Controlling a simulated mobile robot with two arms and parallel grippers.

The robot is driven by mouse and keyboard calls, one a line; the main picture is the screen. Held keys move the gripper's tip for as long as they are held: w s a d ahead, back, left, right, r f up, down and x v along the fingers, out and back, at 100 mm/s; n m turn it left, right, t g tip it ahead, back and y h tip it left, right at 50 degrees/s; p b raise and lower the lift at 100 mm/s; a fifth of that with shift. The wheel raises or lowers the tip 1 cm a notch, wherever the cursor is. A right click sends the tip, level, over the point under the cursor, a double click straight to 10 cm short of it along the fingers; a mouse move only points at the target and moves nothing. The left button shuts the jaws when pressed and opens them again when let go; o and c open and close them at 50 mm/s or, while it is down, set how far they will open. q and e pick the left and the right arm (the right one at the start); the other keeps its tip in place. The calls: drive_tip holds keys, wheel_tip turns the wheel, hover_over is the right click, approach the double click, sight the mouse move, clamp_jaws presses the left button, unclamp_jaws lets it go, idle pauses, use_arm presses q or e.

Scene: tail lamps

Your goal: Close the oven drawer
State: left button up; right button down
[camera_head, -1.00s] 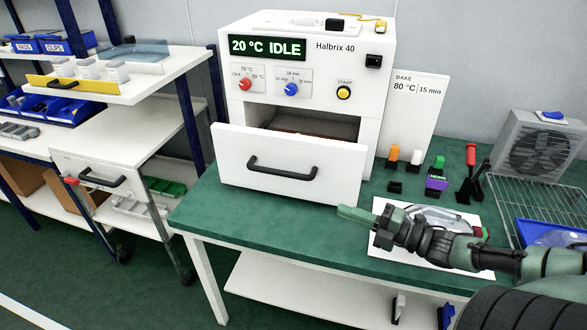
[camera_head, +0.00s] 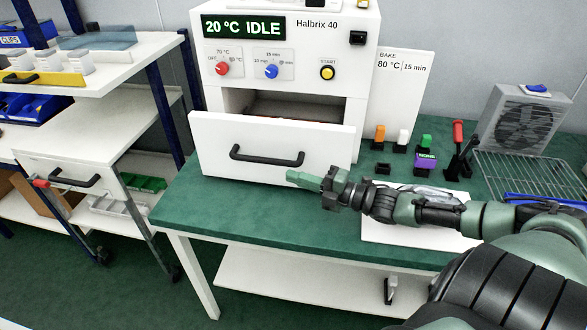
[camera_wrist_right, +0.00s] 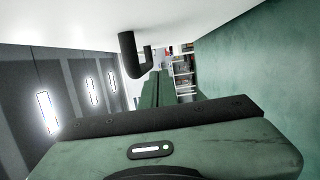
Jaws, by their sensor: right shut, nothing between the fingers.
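The white oven (camera_head: 285,60) stands on the green bench, its display reading 20 °C IDLE. Its drawer (camera_head: 215,135) is pulled out, with a dark gap open above the front panel. A black bar handle (camera_head: 267,157) is on the drawer front. My right gripper (camera_head: 296,176) is shut and empty, just in front of the lower right of the drawer front, right of the handle. In the right wrist view the handle (camera_wrist_right: 130,55) shows close to the shut fingers (camera_wrist_right: 155,90). I cannot tell whether they touch the drawer. My left gripper is not in view.
A white sheet with a clear lamp part (camera_head: 425,192) lies under my right arm. A wire rack (camera_head: 515,175), a fan unit (camera_head: 525,118) and small coloured holders (camera_head: 425,160) are to the right. A trolley stands left. The bench front-left is clear.

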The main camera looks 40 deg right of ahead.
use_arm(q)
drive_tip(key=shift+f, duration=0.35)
use_arm(e)
drive_tip(key=w+d, duration=0.1)
drive_tip(key=w, duration=0.1)
drive_tip(key=w+d, duration=0.1)
drive_tip(key=w, duration=0.1)
drive_tip(key=shift+d, duration=0.15)
use_arm(q)
drive_tip(key=shift+b, duration=0.3)
